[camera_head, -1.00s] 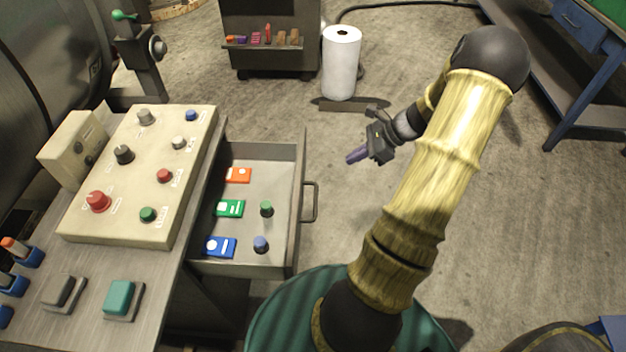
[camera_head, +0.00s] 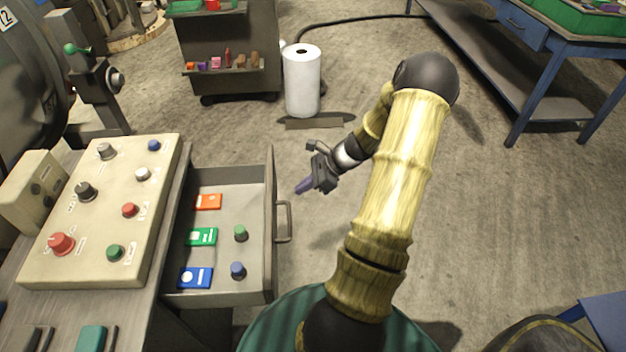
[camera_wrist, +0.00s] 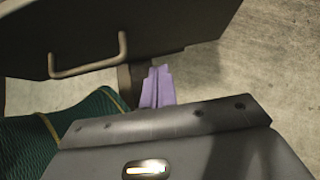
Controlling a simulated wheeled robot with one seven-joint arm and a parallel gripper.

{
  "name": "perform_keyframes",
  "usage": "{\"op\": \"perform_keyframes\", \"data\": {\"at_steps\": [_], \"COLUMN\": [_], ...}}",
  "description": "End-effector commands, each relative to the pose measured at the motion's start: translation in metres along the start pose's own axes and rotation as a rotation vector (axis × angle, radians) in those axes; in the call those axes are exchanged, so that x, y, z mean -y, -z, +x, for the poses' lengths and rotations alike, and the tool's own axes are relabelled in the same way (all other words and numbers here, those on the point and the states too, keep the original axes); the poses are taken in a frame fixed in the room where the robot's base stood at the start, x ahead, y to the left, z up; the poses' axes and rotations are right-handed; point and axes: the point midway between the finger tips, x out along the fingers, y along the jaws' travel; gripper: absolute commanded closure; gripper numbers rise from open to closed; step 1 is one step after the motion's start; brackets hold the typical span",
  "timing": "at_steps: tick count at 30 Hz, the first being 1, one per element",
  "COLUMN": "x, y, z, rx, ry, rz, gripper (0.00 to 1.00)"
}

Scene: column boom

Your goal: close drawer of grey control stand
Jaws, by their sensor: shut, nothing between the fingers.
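The grey control stand (camera_head: 150,312) is at the left in the head view, with a cream control panel on top. Its drawer (camera_head: 270,180) is pulled open to the right. Inside lie orange, green and blue tags and two small knobs. The drawer handle (camera_head: 284,222) is a bar on the drawer's right-hand front; it also shows in the wrist view (camera_wrist: 88,70). My gripper (camera_head: 302,187) has purple fingers, is shut and empty, and is just right of the drawer front, near the handle's far end. In the wrist view the fingers (camera_wrist: 157,86) are right of the handle, apart from it.
A white roll (camera_head: 302,82) stands on the floor behind my gripper, beside a dark cart (camera_head: 228,85) with small items. A blue workbench (camera_head: 520,60) is at the upper right. The floor right of my arm is mostly clear.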

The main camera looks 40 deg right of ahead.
Motion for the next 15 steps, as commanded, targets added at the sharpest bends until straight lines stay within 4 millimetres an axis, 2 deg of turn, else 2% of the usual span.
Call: {"op": "perform_keyframes", "data": {"at_steps": [2,6,15], "x": [-0.001,-0.001,0.000], "y": [0.000,-0.016,-0.029], "z": [0.016,0.031,0.044], "rx": [0.002,0.001,0.000], "ry": [-0.005,-0.003,0.000], "rz": [-0.002,-0.003,-0.001], "gripper": [1.00,1.00,1.00]}}
